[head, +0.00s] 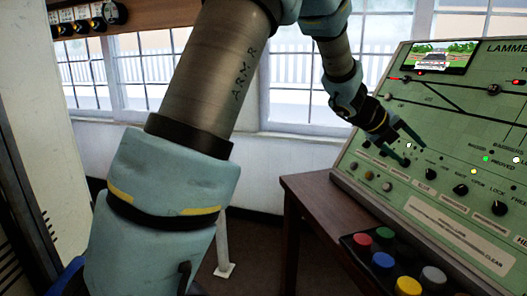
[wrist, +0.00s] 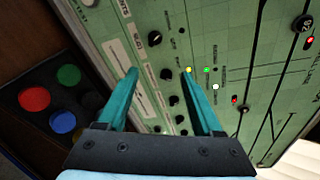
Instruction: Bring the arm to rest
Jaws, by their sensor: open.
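My gripper (head: 408,146) is in front of the green control panel (head: 455,100) in the head view, at its left part near a row of black knobs. In the wrist view my gripper (wrist: 160,75) shows two teal fingers spread apart with nothing between them but the panel (wrist: 215,20) behind. Black knobs (wrist: 167,74) on the panel show in the gap between the fingers. Whether a fingertip touches the panel I cannot tell. My arm reaches across the left and middle of the head view, bent down toward the panel.
A brown wooden table (head: 310,190) stands below the panel's left side. A black box with coloured buttons (head: 385,262) sits in front of the panel; it also shows in the wrist view (wrist: 45,95). Windows (head: 290,70) line the back wall. A brown shelf with dials (head: 88,22) is at upper left.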

